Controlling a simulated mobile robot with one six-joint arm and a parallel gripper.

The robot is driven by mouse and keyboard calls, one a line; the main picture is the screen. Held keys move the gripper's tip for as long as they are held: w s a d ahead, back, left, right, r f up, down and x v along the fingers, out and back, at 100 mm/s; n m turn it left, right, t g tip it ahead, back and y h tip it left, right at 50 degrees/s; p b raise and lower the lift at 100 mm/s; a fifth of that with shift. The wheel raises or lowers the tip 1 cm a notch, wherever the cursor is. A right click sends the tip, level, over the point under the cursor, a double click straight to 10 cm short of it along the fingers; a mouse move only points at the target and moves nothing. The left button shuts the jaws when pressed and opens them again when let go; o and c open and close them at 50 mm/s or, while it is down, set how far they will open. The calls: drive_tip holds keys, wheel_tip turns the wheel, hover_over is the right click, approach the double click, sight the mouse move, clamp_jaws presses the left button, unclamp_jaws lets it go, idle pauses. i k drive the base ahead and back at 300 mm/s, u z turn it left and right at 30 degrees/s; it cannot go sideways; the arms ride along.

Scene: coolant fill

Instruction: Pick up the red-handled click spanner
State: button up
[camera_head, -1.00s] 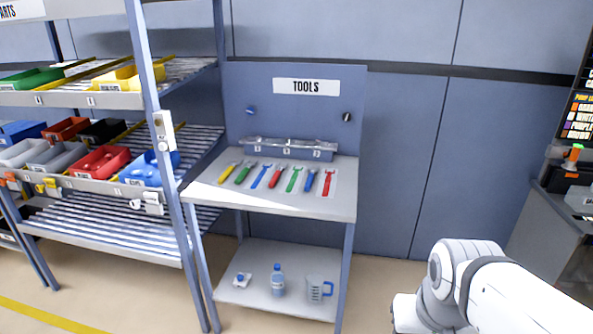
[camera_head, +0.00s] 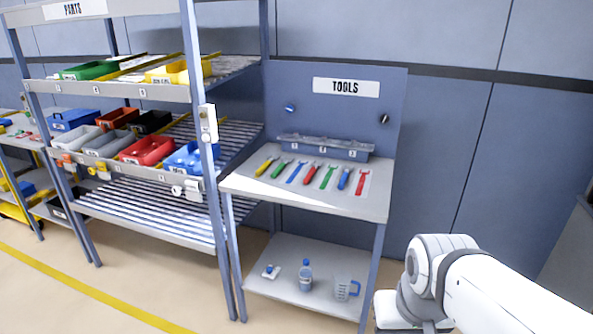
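Several tools with coloured handles lie in a row on the top of the tool bench (camera_head: 310,201), under the TOOLS sign. Two have red handles: one red-handled tool (camera_head: 311,174) is mid-row and another red-handled tool (camera_head: 361,182) is at the right end. Which of them is the click spanner I cannot tell at this size. Between and beside them lie yellow, green and blue-handled tools. My white arm shows at the lower right, in front of and to the right of the bench. My gripper's fingers cannot be made out.
A parts rack (camera_head: 148,238) with coloured bins stands left of the bench. A grey-blue holder (camera_head: 325,148) sits at the back of the bench top. A bottle (camera_head: 305,275) and a measuring jug (camera_head: 343,288) stand on the lower shelf. The floor in front is clear.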

sight(309, 177)
drive_tip(key=u, duration=2)
drive_tip(key=i, duration=1.95)
drive_tip(key=z, duration=3.05)
drive_tip(key=i, duration=1)
